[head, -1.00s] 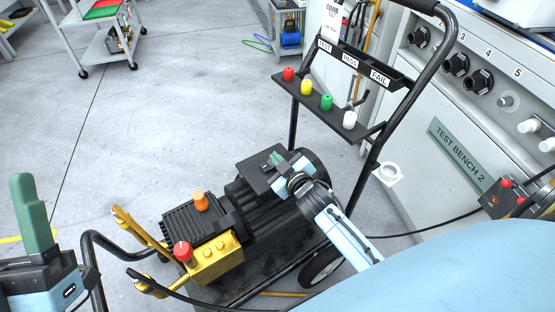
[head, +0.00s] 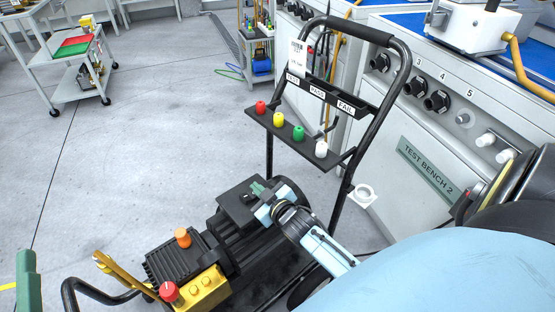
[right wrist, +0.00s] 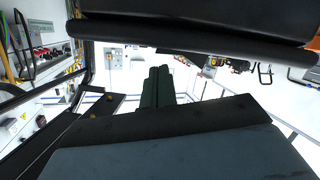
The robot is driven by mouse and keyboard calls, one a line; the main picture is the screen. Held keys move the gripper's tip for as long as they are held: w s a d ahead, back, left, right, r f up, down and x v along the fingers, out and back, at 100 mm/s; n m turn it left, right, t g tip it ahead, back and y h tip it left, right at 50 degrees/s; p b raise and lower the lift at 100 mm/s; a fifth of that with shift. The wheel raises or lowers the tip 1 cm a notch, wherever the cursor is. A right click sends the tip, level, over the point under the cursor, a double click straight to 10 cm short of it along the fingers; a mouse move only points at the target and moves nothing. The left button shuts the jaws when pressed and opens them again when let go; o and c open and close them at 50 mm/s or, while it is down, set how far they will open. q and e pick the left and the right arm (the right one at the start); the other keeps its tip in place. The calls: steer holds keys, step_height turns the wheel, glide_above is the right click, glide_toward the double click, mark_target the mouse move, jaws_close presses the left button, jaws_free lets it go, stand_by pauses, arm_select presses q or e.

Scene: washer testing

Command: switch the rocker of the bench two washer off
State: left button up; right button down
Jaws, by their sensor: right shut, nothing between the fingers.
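The washer is a black ribbed motor unit with a yellow block (head: 208,289) on a black wheeled trolley, in front of the bench marked TEST BENCH 2 (head: 428,168). A red knob (head: 169,291) and an orange knob (head: 183,237) sit on it. My right gripper (head: 259,188), with green fingertips, is over the black box (head: 236,203) on top of the motor; I cannot tell whether it touches. Its green fingers also show together in the right wrist view (right wrist: 157,86), empty. I cannot make out the rocker. My left gripper (head: 27,279) is cut off at the left edge.
The trolley's upright frame (head: 399,87) carries a shelf with red, yellow, green and white knobs (head: 298,132), close to the right arm. A cart with red and green trays (head: 77,45) stands far back left. The floor (head: 130,150) at left is clear.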

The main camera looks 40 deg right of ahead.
steer(key=shift+r+p, duration=0.8)
steer(key=shift+r, duration=0.05)
arm_select(q)
step_height(320, 180, down, 11)
steer(key=s+a+g+y+p, duration=0.1)
steer(key=a+g+y+p, duration=0.15)
steer(key=g, duration=0.55)
arm_select(e)
steer(key=shift+r+b, duration=0.5)
steer(key=shift+r, duration=0.15)
steer(key=p+v, duration=0.1)
steer(key=v, duration=0.2)
steer(key=shift+s, duration=0.15)
arm_select(q)
steer(key=s+a+f+g+y+p, duration=0.1)
steer(key=s+a+f+g, duration=0.1)
steer(key=s+f+g, duration=0.2)
steer(key=s+a+f+n+g+y+p, duration=0.1)
steer(key=s+a+f+g+y+p, duration=0.1)
steer(key=s+f+g, duration=0.3)
steer(key=shift+s+a+f, duration=0.75)
steer(key=shift+s+a, duration=0.1)
steer(key=shift+s, duration=0.35)
arm_select(e)
steer(key=v, duration=0.6)
steer(key=shift+s+d, duration=0.25)
steer(key=shift+s, duration=0.1)
